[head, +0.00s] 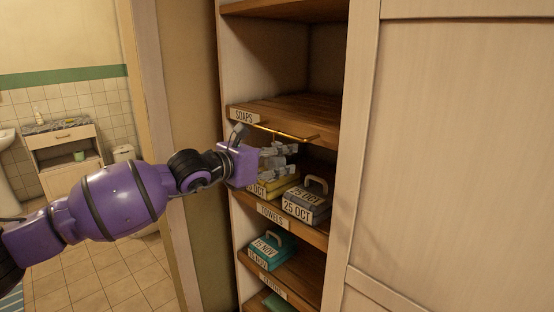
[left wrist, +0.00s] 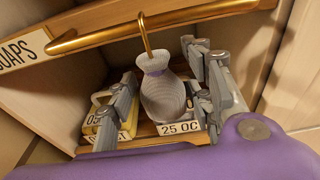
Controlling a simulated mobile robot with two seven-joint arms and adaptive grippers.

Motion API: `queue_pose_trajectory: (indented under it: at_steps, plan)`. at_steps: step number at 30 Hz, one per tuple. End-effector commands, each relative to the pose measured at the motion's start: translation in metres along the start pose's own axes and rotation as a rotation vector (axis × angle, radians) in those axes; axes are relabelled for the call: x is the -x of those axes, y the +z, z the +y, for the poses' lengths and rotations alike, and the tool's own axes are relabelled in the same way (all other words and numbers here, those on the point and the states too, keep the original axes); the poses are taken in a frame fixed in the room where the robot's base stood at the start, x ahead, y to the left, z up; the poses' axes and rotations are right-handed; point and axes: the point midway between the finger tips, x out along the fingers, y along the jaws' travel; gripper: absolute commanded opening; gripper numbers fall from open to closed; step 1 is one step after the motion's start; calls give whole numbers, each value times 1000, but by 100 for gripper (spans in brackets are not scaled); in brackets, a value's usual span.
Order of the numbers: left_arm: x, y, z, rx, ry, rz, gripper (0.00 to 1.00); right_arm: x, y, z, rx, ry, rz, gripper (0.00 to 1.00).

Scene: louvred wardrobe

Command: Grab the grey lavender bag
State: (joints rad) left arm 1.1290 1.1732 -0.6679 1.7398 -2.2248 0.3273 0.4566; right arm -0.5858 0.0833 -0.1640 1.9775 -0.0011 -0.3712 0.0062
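The grey lavender bag (left wrist: 165,95) hangs by a brass hook from the brass rail (left wrist: 150,28) in the left wrist view. It is ribbed and tied at the neck with a purplish band. My left gripper (head: 278,155) is under the rail inside the wardrobe, with its fingers pointing into the shelf space. In the left wrist view its fingers are spread, one to the left of the bag and the others to the right, with gaps visible. In the head view the bag is hidden or too small to tell from the fingers. My right gripper is not in view.
The brass rail (head: 290,133) runs under the SOAPS shelf (head: 300,108). Below my gripper, a yellow box (head: 278,186) and a dark handled box (head: 306,203) stand on the TOWELS shelf. A teal box (head: 272,250) is lower. A closed panel (head: 460,150) borders the right.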

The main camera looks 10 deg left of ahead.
Motion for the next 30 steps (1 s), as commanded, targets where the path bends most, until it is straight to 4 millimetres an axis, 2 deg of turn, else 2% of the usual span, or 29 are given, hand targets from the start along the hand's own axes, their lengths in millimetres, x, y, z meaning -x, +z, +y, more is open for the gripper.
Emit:
queue_pose_trajectory:
  at_steps: [1, 6, 7, 16, 21, 26, 30]
  plan:
    - [0, 0, 0, 0, 0, 0, 36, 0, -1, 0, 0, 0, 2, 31]
    - [0, 0, 0, 0, 0, 0, 14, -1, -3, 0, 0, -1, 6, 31]
    - [0, 0, 0, 0, 0, 0, 12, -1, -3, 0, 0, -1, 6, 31]
    - [0, 3, 0, 1, 0, -1, 12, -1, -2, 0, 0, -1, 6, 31]
    - [2, 15, 0, 1, -2, -2, 12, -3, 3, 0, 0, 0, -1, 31]
    - [29, 8, 1, 0, 1, 3, 12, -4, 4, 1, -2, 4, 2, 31]
    - [59, 2, 1, 1, 2, 6, 12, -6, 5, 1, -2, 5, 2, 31]
